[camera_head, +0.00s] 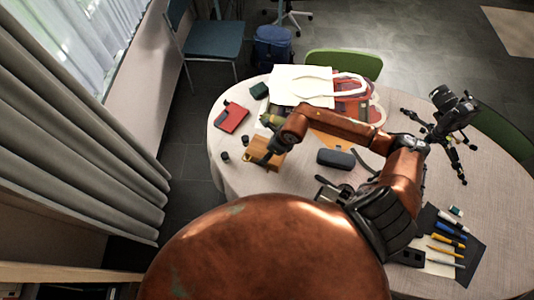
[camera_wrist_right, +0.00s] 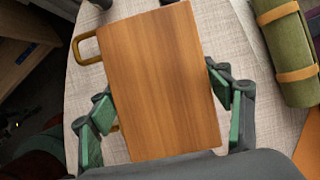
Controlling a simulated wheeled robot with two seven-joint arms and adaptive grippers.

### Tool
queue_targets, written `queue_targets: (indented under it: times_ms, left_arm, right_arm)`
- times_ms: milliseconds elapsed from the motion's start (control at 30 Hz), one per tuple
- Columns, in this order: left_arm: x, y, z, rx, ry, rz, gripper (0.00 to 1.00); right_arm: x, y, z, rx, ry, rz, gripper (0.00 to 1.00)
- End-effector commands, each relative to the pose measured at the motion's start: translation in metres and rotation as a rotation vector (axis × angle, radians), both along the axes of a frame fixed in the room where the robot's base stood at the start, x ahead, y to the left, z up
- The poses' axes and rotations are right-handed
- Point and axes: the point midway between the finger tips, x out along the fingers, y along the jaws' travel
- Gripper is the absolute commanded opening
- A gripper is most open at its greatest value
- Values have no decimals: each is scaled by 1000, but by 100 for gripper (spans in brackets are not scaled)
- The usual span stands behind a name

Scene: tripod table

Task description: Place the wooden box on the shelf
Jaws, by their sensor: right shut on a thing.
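The wooden box (camera_head: 274,161) is at the left part of the round table, under my right gripper (camera_head: 264,154). In the right wrist view the wooden box (camera_wrist_right: 165,85) fills the middle, with a brass-coloured handle (camera_wrist_right: 88,47) on its left side. The green-padded fingers of my right gripper (camera_wrist_right: 168,112) are on both sides of it, shut on it. I cannot tell whether it touches the table. A wooden shelf edge (camera_head: 65,272) shows at the lower left of the head view. My left gripper is not in view.
The table (camera_head: 228,178) also holds a red notebook (camera_head: 231,117), a dark case (camera_head: 336,159), a white tote bag (camera_head: 300,86), a camera on a tripod (camera_head: 450,112) and pens on a dark mat (camera_head: 462,262). A rolled green bundle (camera_wrist_right: 285,50) lies right of the box.

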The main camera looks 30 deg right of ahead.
Motion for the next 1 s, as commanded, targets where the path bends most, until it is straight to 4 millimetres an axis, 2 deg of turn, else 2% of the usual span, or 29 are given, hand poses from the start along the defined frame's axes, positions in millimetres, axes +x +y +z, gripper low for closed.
queue_targets:
  times_ms: [133, 400, 767, 800, 1000]
  left_arm:
    - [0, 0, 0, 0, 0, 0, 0]
    - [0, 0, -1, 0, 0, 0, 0]
    - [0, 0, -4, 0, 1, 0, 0]
    - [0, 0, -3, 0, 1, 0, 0]
    - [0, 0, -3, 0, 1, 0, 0]
  right_arm:
    - [6, -2, -5, 3, -3, -1, 16]
    - [6, -2, -35, 3, -3, 0, 16]
    - [6, -2, -38, 3, -4, 1, 16]
    - [5, -2, -39, 1, 1, 0, 75]
    - [5, -2, -39, 1, 1, 0, 88]
